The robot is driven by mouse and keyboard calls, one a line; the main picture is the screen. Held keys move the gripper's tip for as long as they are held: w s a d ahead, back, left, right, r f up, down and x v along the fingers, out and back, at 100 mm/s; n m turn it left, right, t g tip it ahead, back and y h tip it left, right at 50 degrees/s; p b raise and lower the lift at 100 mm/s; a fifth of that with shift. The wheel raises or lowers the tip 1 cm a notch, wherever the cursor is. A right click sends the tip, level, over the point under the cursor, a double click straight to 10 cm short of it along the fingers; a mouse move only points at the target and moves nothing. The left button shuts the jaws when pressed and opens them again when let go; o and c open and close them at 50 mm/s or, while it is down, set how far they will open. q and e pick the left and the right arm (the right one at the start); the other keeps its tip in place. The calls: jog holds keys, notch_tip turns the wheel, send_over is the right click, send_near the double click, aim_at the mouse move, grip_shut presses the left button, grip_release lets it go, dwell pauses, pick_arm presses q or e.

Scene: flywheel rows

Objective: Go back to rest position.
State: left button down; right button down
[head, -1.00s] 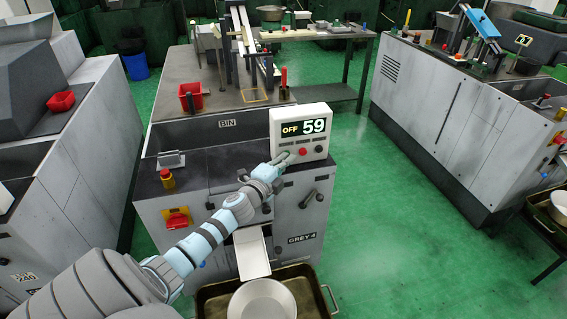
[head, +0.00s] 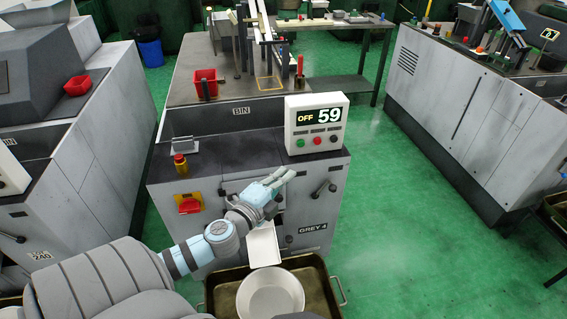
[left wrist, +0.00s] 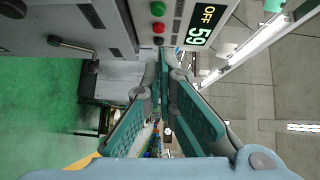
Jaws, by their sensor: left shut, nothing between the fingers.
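My left gripper (head: 284,177) is shut and empty. In the head view it is in front of the grey machine (head: 170,222) marked GREY 4, below its control box (head: 317,122). The display on the box reads OFF 59, with green, red and dark buttons below it. In the left wrist view the fingers (left wrist: 163,62) meet at their tips, and the box's display (left wrist: 201,25) and buttons show beyond them, turned sideways. The fingertips appear apart from the buttons. My left arm reaches in from the lower left. My right gripper is not in view.
A dark tray (head: 222,292) with a pale round bowl (head: 270,294) stands low before the machine, under its chute (head: 264,246). Levers (head: 318,191) stick out of the machine front. Other machines stand left and right (head: 450,115). Green floor (head: 400,230) is open at right.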

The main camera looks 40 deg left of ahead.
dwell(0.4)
pick_arm(q)
jog(key=s+a+f+n+g, duration=0.2)
jog(key=s+f, duration=0.1)
jog(key=f, duration=0.4)
jog(key=s+a+f+n+g+y+p, duration=0.1)
jog(key=s+a+f+n+g, duration=0.15)
jog(key=f, duration=0.55)
jog(key=s+a+f+n+g, duration=0.2)
jog(key=a+f, duration=0.1)
jog(key=f, duration=0.4)
jog(key=s+d+f+n+g+p, duration=0.2)
jog(key=s+f+n+g, duration=0.3)
jog(key=s+f, duration=0.8)
jog(key=s+d+f+n+g+h+p, duration=0.1)
jog(key=s+d+f, duration=0.3)
jog(key=s+d, duration=0.4)
jog(key=s+d+f+n+g+h+p, duration=0.1)
jog(key=s+d+f+n+g, duration=0.2)
jog(key=s+d, duration=0.5)
jog(key=shift+s+f+h, duration=0.3)
jog(key=shift+s+f, duration=0.3)
jog(key=shift+s, duration=0.6)
jog(key=shift+g, duration=0.25)
